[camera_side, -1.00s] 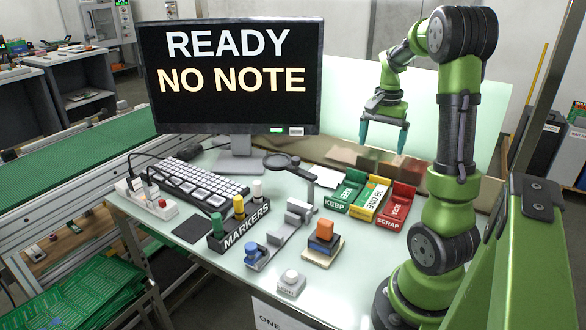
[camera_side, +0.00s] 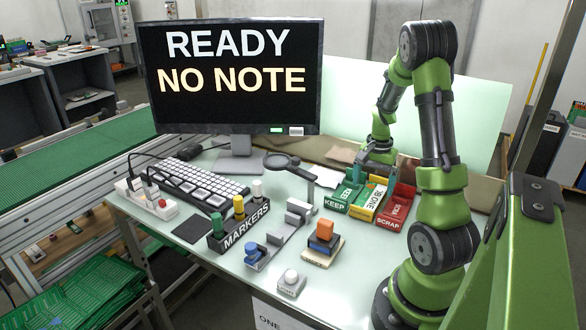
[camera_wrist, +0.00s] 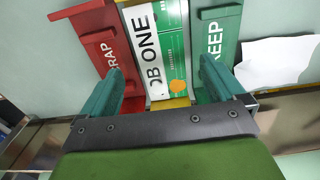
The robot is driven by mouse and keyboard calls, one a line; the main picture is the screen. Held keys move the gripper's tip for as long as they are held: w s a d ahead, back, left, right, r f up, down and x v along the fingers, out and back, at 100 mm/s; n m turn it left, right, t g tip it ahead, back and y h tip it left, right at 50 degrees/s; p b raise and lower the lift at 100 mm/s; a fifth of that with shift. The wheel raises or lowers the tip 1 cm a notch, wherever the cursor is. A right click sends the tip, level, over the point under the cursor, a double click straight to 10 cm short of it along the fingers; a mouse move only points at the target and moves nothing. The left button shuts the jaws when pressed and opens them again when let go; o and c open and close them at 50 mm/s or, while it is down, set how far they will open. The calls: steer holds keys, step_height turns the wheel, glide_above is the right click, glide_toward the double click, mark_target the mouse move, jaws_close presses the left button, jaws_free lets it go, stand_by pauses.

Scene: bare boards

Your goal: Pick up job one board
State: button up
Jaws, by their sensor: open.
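The job one tray (camera_side: 368,203) is yellow and stands between the green KEEP tray and the red SCRAP tray. In the wrist view, a green board (camera_wrist: 173,45) with an orange spot lies in it, beside a white strip lettered ONE. The tray's yellow end (camera_wrist: 180,102) shows below the board. My gripper (camera_side: 377,165) is open over the back of the trays. In the wrist view, its two teal fingers (camera_wrist: 160,68) stand apart on either side of the job one tray, with nothing between them gripped. I cannot tell their exact height above the board.
The SCRAP tray (camera_wrist: 108,50) and KEEP tray (camera_wrist: 216,45) flank the job one tray closely. The monitor (camera_side: 238,78) reads READY, NO NOTE.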

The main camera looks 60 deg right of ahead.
mark_target(371, 196)
step_height(371, 196, down, 3)
steer(key=shift+w+f, duration=0.1)
steer(key=shift+c, duration=0.3)
steer(key=c, duration=1.1)
